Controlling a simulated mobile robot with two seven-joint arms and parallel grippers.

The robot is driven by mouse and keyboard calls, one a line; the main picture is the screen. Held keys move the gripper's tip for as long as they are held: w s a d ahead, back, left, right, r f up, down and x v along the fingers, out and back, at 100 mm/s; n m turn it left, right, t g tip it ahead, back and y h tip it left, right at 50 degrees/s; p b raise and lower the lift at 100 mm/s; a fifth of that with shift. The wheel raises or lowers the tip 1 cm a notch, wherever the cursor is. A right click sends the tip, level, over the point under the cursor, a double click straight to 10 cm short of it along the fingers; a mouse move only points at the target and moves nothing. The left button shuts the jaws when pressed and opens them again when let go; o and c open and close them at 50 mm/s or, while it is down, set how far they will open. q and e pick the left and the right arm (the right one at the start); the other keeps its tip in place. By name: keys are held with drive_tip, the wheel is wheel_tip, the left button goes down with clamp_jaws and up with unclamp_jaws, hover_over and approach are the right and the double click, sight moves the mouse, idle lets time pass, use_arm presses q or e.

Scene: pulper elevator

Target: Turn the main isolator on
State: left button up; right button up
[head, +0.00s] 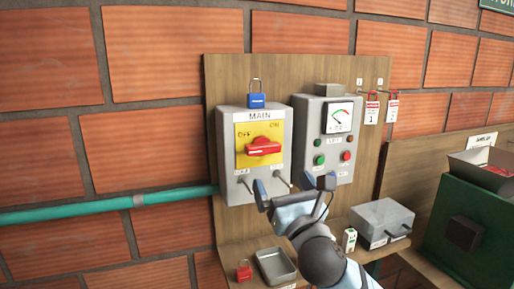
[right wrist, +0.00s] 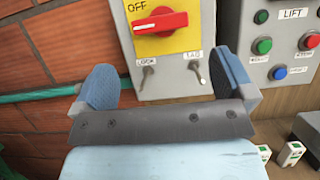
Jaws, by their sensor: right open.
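The main isolator (head: 282,118) is a grey box labelled MAIN on a wooden backboard. Its red rotary handle (head: 263,147) lies roughly level on a yellow plate marked OFF upper left and ON upper right. In the right wrist view the red handle (right wrist: 160,22) is ahead, above the fingertips. Two small keys or toggles (right wrist: 148,72), labelled LOCK and TAG, sit below it. My right gripper (head: 295,186) is open and empty, below and in front of the box, apart from the handle. Its blue-padded fingers (right wrist: 165,82) are spread wide. My left gripper is not in view.
A blue padlock (head: 257,101) stands on top of the isolator. The lift control box (head: 313,111) is close on its right. Red tagged padlocks (head: 372,108) hang further right. A shelf below holds a metal tray (head: 277,267), a red padlock (head: 244,270) and a grey box (head: 382,222).

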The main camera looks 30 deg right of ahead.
sight(265, 150)
drive_tip(key=p+x, duration=0.2)
drive_tip(key=x, duration=1)
drive_tip(key=shift+w, duration=0.1)
drive_tip(key=shift+f, duration=0.1)
drive_tip(key=c, duration=0.6)
